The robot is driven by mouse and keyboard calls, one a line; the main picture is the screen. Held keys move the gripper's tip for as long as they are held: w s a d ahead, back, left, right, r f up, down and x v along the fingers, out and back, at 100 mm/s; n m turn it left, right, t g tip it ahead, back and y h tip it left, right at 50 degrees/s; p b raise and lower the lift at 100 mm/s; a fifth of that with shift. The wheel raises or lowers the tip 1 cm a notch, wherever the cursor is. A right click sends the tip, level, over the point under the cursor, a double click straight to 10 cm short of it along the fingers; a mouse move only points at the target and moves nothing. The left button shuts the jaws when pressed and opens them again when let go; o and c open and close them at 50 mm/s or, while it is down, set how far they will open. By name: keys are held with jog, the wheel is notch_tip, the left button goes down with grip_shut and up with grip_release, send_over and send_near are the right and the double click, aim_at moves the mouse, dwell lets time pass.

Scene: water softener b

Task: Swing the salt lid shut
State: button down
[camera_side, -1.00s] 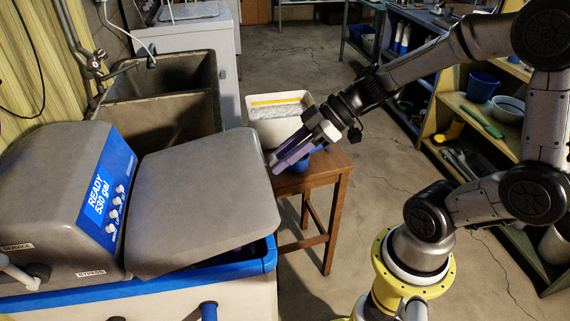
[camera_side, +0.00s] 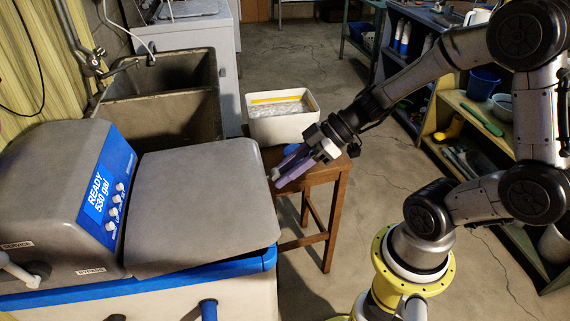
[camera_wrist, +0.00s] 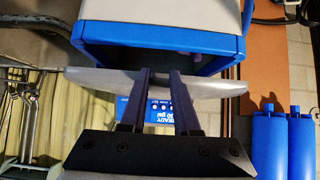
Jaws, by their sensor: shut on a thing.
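The salt lid (camera_side: 200,205) is a broad grey panel over the softener's blue-rimmed cabinet (camera_side: 180,283), beside the grey control housing (camera_side: 50,190). It lies at a low tilt, its right edge slightly above the blue rim. My gripper (camera_side: 276,180) is at the lid's right edge, shut on it with purple fingers. In the wrist view the lid (camera_wrist: 215,88) shows nearly edge-on as a pale band across my gripper's fingers (camera_wrist: 160,73), with the blue-rimmed opening (camera_wrist: 160,54) beyond. The exact contact between fingers and lid is partly hidden.
A wooden stool (camera_side: 338,205) with a white tub (camera_side: 280,118) stands just behind my gripper. Shelves (camera_side: 470,150) stand at the right. Floor is clear between stool and shelves.

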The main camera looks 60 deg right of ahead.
jog(key=shift+w+a+f, duration=0.1)
jog(key=shift+f, duration=2.05)
jog(key=c, duration=1.1)
grip_release()
jog(key=shift+f, duration=0.2)
jog(key=o, duration=0.5)
jog(key=shift+o, duration=0.2)
jog(key=shift+r, duration=0.1)
